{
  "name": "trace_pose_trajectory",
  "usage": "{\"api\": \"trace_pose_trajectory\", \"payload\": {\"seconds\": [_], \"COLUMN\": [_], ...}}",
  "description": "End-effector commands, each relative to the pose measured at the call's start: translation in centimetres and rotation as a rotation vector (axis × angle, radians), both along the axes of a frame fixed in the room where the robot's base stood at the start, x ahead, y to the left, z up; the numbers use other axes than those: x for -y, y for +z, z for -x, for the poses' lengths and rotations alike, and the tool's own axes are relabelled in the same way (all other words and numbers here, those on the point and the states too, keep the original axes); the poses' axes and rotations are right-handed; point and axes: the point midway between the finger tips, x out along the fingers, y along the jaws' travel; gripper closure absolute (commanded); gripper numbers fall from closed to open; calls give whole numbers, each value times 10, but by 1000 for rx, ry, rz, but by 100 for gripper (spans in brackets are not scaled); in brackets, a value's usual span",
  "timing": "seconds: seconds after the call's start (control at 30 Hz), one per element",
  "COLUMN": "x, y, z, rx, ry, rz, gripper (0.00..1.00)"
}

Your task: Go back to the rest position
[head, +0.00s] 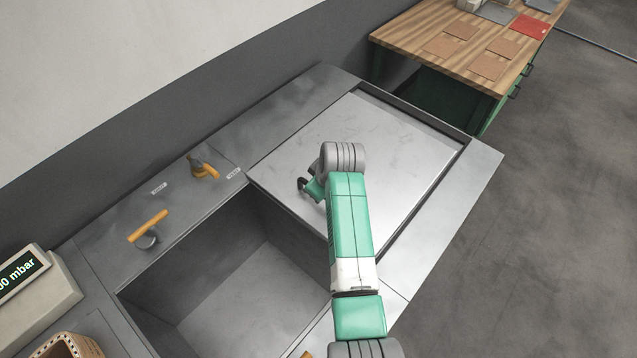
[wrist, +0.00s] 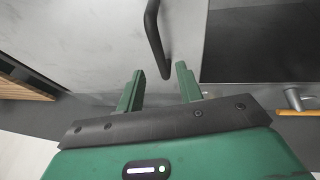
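My arm reaches over the grey metal lid (head: 395,140) in the head view, and the wrist hides part of my gripper (head: 311,189). In the wrist view my gripper (wrist: 159,86) is open, its two green fingers apart with nothing clamped between them. The black curved handle (wrist: 154,36) on the lid is just beyond the fingertips. Its near end shows in line with the gap between the fingers. Whether a finger touches it, I cannot tell.
An open, empty-looking compartment (head: 235,285) lies left of the lid. Two orange-handled valves (head: 148,228) (head: 204,168) stand on the back ledge. A pressure display (head: 35,290) and a wooden container (head: 70,346) are at lower left. A wooden workbench (head: 410,35) stands at upper right.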

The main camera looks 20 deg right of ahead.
Motion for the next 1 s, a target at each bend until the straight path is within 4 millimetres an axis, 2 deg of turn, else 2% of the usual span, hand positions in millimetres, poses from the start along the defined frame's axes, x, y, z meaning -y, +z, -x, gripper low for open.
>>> {"api": "trace_pose_trajectory", "payload": {"seconds": [0.03, 0.2, 0.83, 0.87, 0.93, 0.97, 1.0], "x": [0, 1, -1, -4, -15, -23, -33], "y": [12, 29, 35, 44, 77, 96, 126], "z": [4, 13, 13, 9, -5, -10, -16], "rx": [1, 0, 12, 43, 153, 216, 312], "ry": [0, 1, -1, -8, -40, -58, -83], "rz": [0, 0, 2, 7, 18, 19, 19], "gripper": [64, 64, 64, 64, 64, 64, 64]}}
